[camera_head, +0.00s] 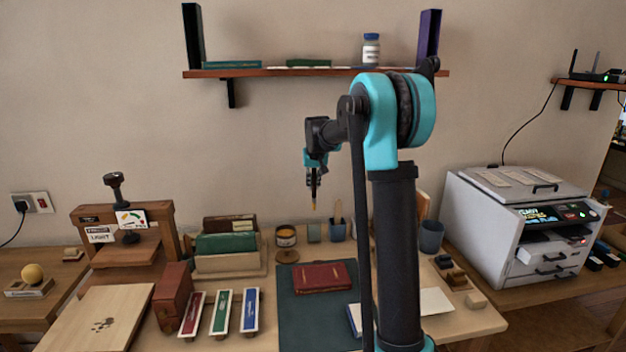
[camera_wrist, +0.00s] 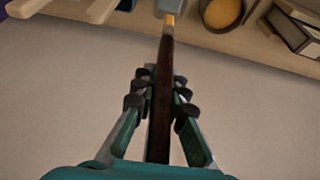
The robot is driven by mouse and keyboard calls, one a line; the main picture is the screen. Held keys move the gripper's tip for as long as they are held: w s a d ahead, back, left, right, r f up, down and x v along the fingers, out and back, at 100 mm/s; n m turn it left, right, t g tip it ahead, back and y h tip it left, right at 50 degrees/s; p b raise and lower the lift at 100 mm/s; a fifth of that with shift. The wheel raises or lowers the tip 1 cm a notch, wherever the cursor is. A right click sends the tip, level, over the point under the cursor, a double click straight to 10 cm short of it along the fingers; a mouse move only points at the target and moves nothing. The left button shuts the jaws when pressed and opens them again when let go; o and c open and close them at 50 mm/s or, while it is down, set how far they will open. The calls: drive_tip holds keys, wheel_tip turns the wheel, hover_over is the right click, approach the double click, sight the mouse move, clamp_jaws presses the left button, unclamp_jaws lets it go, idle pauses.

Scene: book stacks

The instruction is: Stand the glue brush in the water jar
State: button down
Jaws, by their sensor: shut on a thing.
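The glue brush (camera_wrist: 160,100) has a long dark handle and a pale orange tip. My gripper (camera_wrist: 158,98) is shut on its handle. In the head view my gripper (camera_head: 313,178) hangs above the back of the table, with the brush (camera_head: 314,204) pointing down. A small grey-green jar (camera_head: 314,233), which looks like the water jar, stands below it on the table. In the wrist view the jar (camera_wrist: 171,5) is cut off by the top edge, near the brush tip. The tip is above the jar in the head view; whether it is centred over it I cannot tell.
An amber-filled pot (camera_head: 286,237) stands left of the jar, and a holder with tools (camera_head: 337,230) stands right. A red book (camera_head: 322,277) lies on a dark mat (camera_head: 300,315) in front. A blue-grey cup (camera_head: 431,237) is farther right. A shelf (camera_head: 280,73) hangs above.

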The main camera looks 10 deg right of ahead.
sight(313, 207)
drive_tip(key=shift+f, duration=5.25)
drive_tip(key=c, duration=1.5)
unclamp_jaws()
drive_tip(key=v, duration=1.2)
drive_tip(key=shift+s, duration=0.1)
